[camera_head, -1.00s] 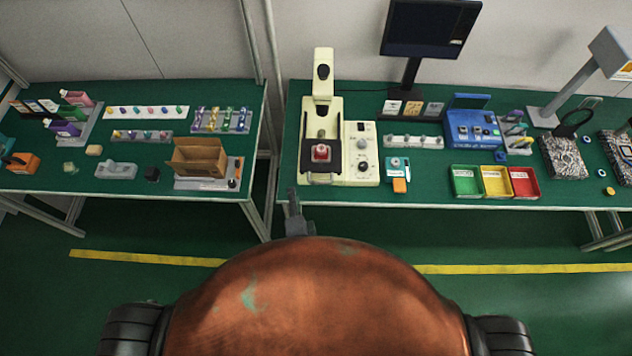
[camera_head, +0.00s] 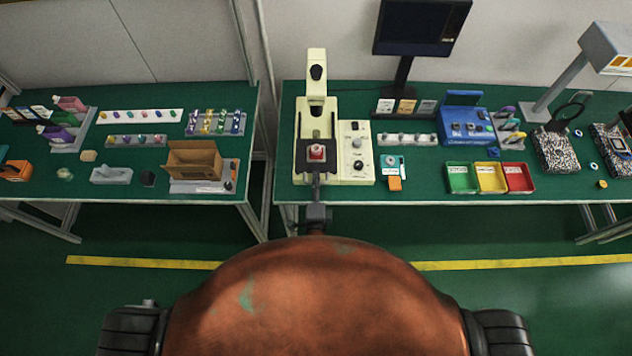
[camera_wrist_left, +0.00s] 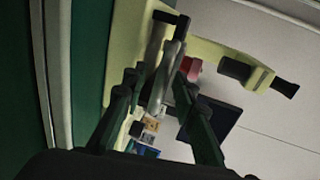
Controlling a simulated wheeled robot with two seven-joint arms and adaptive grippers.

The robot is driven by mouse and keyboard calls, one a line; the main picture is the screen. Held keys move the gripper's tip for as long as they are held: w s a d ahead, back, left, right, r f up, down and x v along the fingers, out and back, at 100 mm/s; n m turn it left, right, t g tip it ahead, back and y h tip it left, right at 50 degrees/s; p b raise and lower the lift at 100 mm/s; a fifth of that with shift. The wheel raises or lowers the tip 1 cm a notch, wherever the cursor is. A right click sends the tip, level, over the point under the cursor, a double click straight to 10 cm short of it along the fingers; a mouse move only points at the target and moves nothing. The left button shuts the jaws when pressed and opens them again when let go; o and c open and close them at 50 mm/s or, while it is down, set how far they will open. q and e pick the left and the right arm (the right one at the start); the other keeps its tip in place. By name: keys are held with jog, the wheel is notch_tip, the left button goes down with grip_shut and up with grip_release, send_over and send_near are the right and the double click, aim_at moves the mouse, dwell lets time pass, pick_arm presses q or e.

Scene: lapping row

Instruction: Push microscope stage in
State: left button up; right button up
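The cream microscope (camera_head: 317,95) stands on the green bench, left of its control box. Its dark stage (camera_head: 302,158) is at the front of the base and carries a small red-topped piece (camera_head: 316,153). My left gripper (camera_head: 317,180) is right at the front of the stage, in line with its middle. Whether the fingertips touch the stage is hard to tell. My right gripper is not in view.
The control box (camera_head: 358,152) stands close beside the microscope on the right. An orange-and-teal item (camera_head: 394,178) and green, yellow and red trays (camera_head: 490,178) lie further right. A gap separates this bench from the left bench with its cardboard box (camera_head: 195,160).

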pick_arm(q)
grip_shut()
dwell(0.7)
